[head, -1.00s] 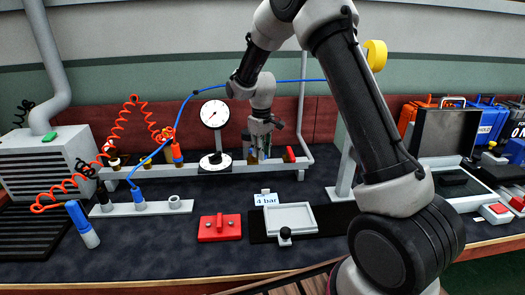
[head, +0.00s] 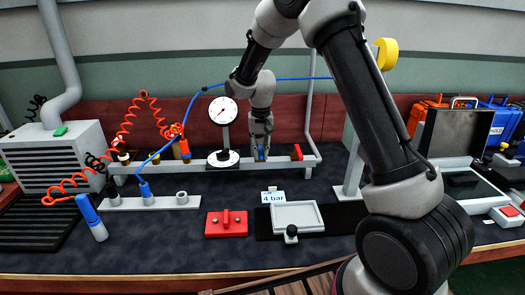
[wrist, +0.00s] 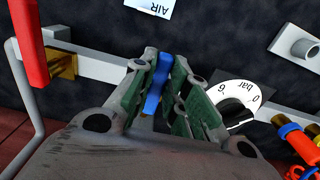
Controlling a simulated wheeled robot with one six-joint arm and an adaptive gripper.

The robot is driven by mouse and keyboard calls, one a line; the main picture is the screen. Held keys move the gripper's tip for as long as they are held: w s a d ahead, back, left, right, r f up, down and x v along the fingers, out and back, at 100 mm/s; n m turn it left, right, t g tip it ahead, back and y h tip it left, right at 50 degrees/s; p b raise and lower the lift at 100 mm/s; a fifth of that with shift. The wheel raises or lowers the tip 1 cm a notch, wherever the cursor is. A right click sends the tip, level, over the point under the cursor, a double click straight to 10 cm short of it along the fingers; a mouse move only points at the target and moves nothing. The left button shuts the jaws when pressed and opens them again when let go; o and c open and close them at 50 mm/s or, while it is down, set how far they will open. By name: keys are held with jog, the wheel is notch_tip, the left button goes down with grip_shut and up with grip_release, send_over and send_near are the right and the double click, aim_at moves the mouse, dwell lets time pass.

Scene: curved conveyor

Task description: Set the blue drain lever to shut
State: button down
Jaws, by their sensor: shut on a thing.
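The blue drain lever (wrist: 155,85) stands between my two fingers in the wrist view. A small part of the blue lever (head: 261,154) also shows below the fingers in the head view. My gripper (head: 262,146) is shut on the lever, reaching down to the grey pipe rail at the back of the bench. The fingers (wrist: 164,92) lie along both sides of the lever in the wrist view. The valve body under the lever is mostly hidden by my fingers.
A red lever (head: 297,152) on a brass fitting stands just right of my gripper. Orange coiled hoses and a blue hose (head: 207,89) lie farther left. A 4 bar card (head: 273,197) lies in front.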

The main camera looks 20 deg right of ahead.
aim_at(260, 153)
jog(key=shift+a, duration=0.1)
dwell(0.4)
jog(key=c, duration=1.4)
grip_release()
notch_tip(260, 153, up, 12)
